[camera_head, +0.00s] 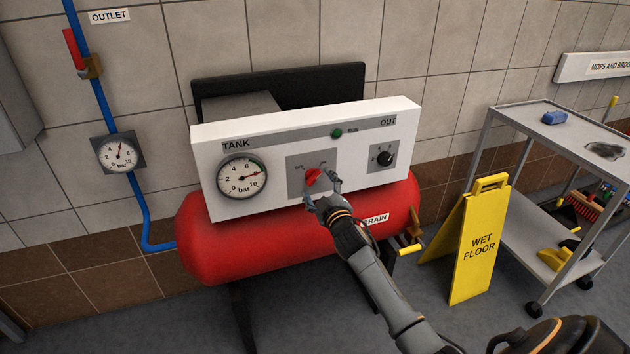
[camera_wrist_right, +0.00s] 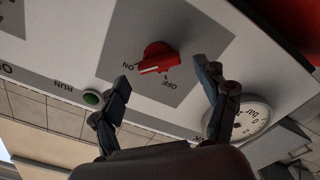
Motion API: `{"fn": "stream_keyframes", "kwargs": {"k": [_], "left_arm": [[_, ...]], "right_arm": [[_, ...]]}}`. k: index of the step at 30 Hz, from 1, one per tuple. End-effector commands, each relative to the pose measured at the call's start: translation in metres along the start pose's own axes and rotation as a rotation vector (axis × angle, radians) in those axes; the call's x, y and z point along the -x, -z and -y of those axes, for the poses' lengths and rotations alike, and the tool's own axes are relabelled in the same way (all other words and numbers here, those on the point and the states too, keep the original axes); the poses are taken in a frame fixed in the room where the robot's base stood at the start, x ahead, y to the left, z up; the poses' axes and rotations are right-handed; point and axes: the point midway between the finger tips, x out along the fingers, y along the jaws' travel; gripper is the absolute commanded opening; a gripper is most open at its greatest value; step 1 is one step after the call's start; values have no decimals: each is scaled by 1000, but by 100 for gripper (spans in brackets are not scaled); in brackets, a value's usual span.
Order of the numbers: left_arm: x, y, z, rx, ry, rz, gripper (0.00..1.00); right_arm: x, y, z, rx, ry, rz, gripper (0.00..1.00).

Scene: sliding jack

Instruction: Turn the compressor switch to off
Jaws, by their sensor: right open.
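The compressor switch is a red knob (camera_head: 313,176) on a grey plate (camera_head: 296,188) in the middle of the white panel (camera_head: 290,135). In the right wrist view the knob (camera_wrist_right: 158,57) has a white mark on its lower left edge, nearer the ON label than the OFF label. My right gripper (camera_head: 321,190) is in front of the knob, just right of and below it. In the wrist view its fingers (camera_wrist_right: 163,80) are apart, one on each side of the knob's line, with nothing between them. My left gripper is not in view.
A tank gauge (camera_head: 242,177) sits left of the switch, a black dial (camera_head: 384,158) right, a green RUN light (camera_head: 337,133) above. The red tank (camera_head: 250,245) is below the panel. A yellow wet floor sign (camera_head: 478,240) and a grey cart (camera_head: 545,132) stand to the right.

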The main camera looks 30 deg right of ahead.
Motion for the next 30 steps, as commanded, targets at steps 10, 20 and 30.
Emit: {"fn": "stream_keyframes", "kwargs": {"k": [10, 20, 30], "left_arm": [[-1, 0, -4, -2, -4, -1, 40], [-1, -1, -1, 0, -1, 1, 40], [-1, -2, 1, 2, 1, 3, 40]], "right_arm": [[-28, 0, 0, 0, 0, 0, 75], [-28, 0, 0, 0, 0, 0, 64], [-28, 0, 0, 1, 0, 0, 20]]}}
